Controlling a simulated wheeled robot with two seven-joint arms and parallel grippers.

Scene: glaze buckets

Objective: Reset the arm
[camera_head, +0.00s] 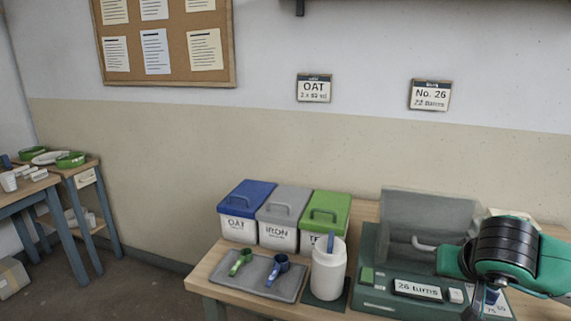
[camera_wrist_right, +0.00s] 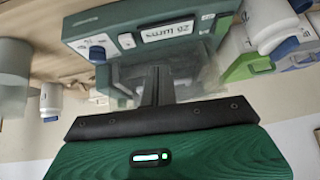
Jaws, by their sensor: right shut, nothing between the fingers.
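My right arm comes in from the right in the head view. Its gripper is mostly hidden there behind the green and black wrist. In the right wrist view my right gripper (camera_wrist_right: 155,85) is shut and empty, its dark fingers together in front of the green machine (camera_wrist_right: 100,42). The machine (camera_head: 375,290) stands on the table, with a grey upright box part behind and a display (camera_head: 417,290) reading "26 turns". The gripper looks apart from it, though the exact gap is unclear. My left gripper is not in view.
Blue-lidded (camera_head: 246,197), grey-lidded (camera_head: 281,205) and green-lidded (camera_head: 325,211) buckets stand along the table back. A grey tray (camera_head: 257,290) holds a green scoop (camera_head: 240,262) and a blue scoop (camera_head: 278,270). A white jar (camera_head: 328,275) stands between tray and machine.

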